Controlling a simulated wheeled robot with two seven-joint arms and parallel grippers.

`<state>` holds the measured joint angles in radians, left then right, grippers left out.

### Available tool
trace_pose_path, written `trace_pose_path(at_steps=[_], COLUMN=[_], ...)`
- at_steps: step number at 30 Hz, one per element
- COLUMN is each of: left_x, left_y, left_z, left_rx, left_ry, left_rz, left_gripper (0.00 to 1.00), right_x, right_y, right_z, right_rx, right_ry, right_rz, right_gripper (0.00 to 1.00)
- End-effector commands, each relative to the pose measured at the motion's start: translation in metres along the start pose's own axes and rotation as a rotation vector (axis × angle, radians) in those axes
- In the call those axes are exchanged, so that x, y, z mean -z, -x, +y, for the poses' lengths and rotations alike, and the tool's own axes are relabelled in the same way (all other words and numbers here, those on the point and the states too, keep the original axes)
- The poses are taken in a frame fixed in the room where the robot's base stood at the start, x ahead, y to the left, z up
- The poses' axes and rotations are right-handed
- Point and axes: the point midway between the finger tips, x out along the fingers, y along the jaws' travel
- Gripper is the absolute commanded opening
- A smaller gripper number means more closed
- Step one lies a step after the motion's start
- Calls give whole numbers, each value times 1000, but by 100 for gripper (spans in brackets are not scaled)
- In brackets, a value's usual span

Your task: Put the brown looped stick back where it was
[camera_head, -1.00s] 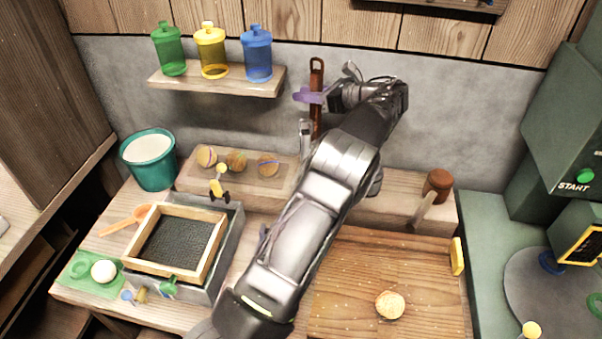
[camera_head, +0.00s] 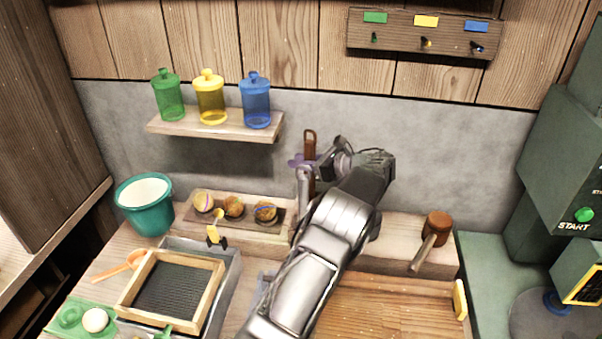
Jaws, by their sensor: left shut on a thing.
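The brown looped stick (camera_head: 309,142) is upright in front of the grey wall, with its looped end on top. A purple shape (camera_head: 297,161) shows beside it at the left; I cannot tell whether it is joined to the stick. My left gripper (camera_head: 311,176) is shut on the stick below the loop, reaching in from the right side. The stick's lower end is hidden behind my gripper and arm. My right gripper is not in view.
A wall rack (camera_head: 420,57) with green, yellow and blue labels over small pegs hangs at the top right. A shelf (camera_head: 215,126) bears three coloured jars. Below are a teal bucket (camera_head: 146,207), three round balls, a framed tray (camera_head: 207,296) and a mallet (camera_head: 437,226).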

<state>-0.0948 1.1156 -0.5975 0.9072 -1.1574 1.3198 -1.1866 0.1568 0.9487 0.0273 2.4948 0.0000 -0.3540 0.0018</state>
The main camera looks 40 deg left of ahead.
Motion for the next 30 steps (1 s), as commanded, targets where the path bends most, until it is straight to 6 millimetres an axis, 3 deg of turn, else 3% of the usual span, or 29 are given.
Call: trace_pose_path(at_steps=[8, 18, 29, 30], left_x=[1, 34, 40, 39], left_y=[0, -11, -12, -12], left_z=[0, 0, 0, 0], left_rx=[0, -1, 0, 0], left_ry=[1, 1, 1, 1], left_rz=[-1, -2, -1, 0], left_gripper=[0, 0, 0, 26], right_x=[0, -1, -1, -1], right_y=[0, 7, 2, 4], right_z=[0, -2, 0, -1], right_rx=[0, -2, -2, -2], right_ry=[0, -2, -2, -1], right_rz=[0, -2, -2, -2], right_gripper=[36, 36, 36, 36])
